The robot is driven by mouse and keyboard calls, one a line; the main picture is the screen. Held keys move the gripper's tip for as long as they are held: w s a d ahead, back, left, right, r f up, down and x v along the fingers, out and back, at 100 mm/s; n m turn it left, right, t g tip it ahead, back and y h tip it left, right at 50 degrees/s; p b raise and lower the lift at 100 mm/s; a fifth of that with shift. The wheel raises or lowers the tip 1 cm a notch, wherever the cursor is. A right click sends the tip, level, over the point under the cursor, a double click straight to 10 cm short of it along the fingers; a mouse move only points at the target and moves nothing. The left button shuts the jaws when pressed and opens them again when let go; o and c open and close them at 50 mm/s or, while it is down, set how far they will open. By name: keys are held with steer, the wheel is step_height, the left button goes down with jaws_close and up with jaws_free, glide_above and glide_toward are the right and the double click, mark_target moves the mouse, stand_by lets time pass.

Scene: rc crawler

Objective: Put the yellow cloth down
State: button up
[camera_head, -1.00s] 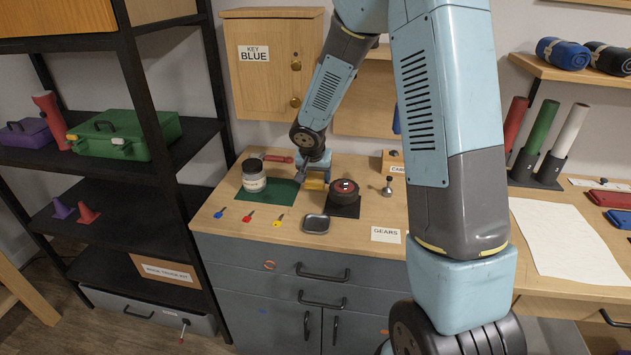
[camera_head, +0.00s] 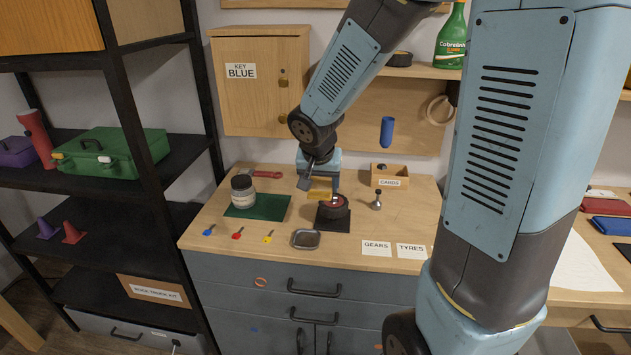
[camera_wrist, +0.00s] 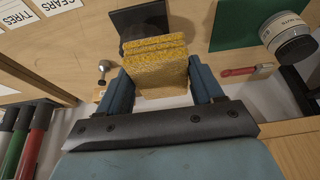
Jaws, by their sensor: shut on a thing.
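The yellow cloth (camera_head: 320,190) is held in my gripper (camera_head: 319,183), just behind and left of the round black tyre-like object with a red and white top (camera_head: 333,207). In the wrist view the cloth (camera_wrist: 155,68) is a folded, layered yellow block between the two blue fingers of my gripper (camera_wrist: 162,85). The fingers press its two sides. It hides most of the black object from the wrist camera. The gap between cloth and worktop is hard to tell, but the cloth looks raised a little above it.
The worktop (camera_head: 200,232) holds a jar (camera_head: 242,191) on a green mat (camera_head: 270,207), small coloured keys, a grey tray (camera_head: 305,239) and a metal knob piece (camera_head: 377,200). A cards box (camera_head: 390,177) stands behind. Bare wood shows in front, around the tray.

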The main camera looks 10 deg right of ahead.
steer(key=shift+s+r, duration=0.15)
steer(key=shift+s, duration=0.15)
steer(key=shift+c, duration=0.6)
steer(key=w+d+f+n+y, duration=0.1)
steer(key=w+f+n, duration=0.1)
steer(key=w, duration=0.5)
steer(key=w+d+f+n+y, duration=0.1)
steer(key=w+d+f+n, duration=0.1)
steer(key=w, duration=0.5)
steer(key=w+d+f+n+y, duration=0.1)
steer(key=w+d+f+n, duration=0.1)
steer(key=w, duration=0.6)
steer(key=shift+d+f+n, duration=0.25)
steer(key=shift+f+n, duration=0.45)
steer(key=shift+n, duration=0.2)
steer(key=shift+a, duration=0.1)
